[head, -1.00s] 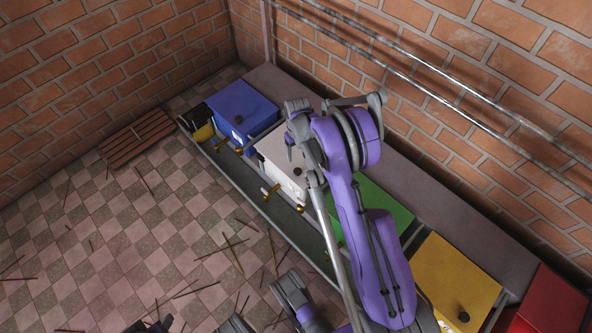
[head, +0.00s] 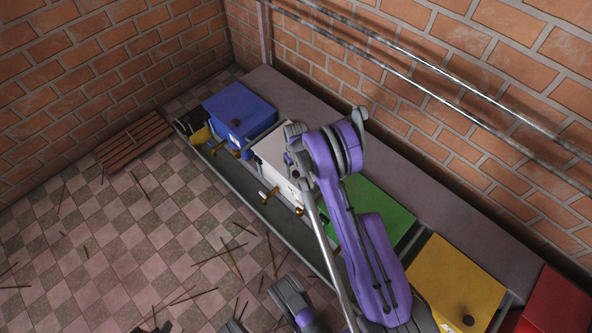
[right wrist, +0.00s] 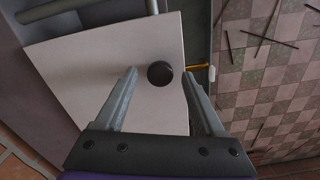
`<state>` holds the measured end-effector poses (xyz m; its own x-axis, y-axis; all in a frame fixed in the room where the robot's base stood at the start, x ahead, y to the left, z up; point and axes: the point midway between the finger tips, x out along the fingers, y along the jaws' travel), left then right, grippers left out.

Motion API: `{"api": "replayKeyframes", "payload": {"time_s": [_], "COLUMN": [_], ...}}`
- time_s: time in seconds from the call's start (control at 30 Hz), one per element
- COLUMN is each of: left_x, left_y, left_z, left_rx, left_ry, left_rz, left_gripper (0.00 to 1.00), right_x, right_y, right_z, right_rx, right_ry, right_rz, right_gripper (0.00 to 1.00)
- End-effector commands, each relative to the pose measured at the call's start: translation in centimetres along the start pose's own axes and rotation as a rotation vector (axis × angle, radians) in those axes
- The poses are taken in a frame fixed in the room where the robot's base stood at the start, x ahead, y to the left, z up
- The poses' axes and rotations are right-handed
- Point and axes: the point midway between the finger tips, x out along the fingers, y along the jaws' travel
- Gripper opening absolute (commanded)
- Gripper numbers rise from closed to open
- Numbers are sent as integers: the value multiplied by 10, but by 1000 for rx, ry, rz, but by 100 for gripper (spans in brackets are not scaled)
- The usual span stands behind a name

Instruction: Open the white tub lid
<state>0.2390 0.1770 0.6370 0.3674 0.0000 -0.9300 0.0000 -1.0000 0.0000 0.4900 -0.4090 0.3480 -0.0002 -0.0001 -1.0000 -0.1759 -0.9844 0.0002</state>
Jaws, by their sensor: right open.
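The white tub (head: 268,158) stands in the row of coloured tubs along the wall, partly hidden by my right arm in the head view. Its flat white lid (right wrist: 85,75) fills much of the right wrist view and looks closed. A round dark knob (right wrist: 160,73) sits on the lid close to one edge. My right gripper (right wrist: 160,78) is open over the lid, a finger on either side of the knob with gaps between; it also shows above the tub in the head view (head: 289,160).
A blue tub (head: 240,110) stands left of the white one; green (head: 380,208), yellow (head: 455,285) and red (head: 556,305) tubs stand to the right. Brass taps (head: 268,194) stick out in front. Thin sticks lie on the checkered floor. Pipes run along the brick wall.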

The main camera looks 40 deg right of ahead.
Motion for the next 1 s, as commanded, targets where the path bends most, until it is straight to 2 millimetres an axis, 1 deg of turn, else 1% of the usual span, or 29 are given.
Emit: {"api": "replayKeyframes", "payload": {"time_s": [0.03,0.07,0.1,0.27,0.4,0.43,1.0], "left_x": [0,0,0,0,0,0,0], "left_y": [0,0,0,0,0,0,0], "left_z": [0,0,0,0,0,0,0], "left_rx": [0,0,0,0,0,0,0], "left_ry": [0,0,0,0,0,0,0], "left_rz": [0,0,0,0,0,0,0], "left_gripper": [50,50,50,50,50,50,50], "right_x": [0,0,0,0,0,0,-1], "right_y": [0,0,0,0,0,0,0], "right_z": [0,0,0,0,0,0,0], "right_rx": [0,0,0,0,0,0,0], "right_ry": [0,0,0,0,0,0,0], "right_rz": [0,0,0,0,0,0,0], "right_gripper": [71,66,58,30,4,0,0]}}
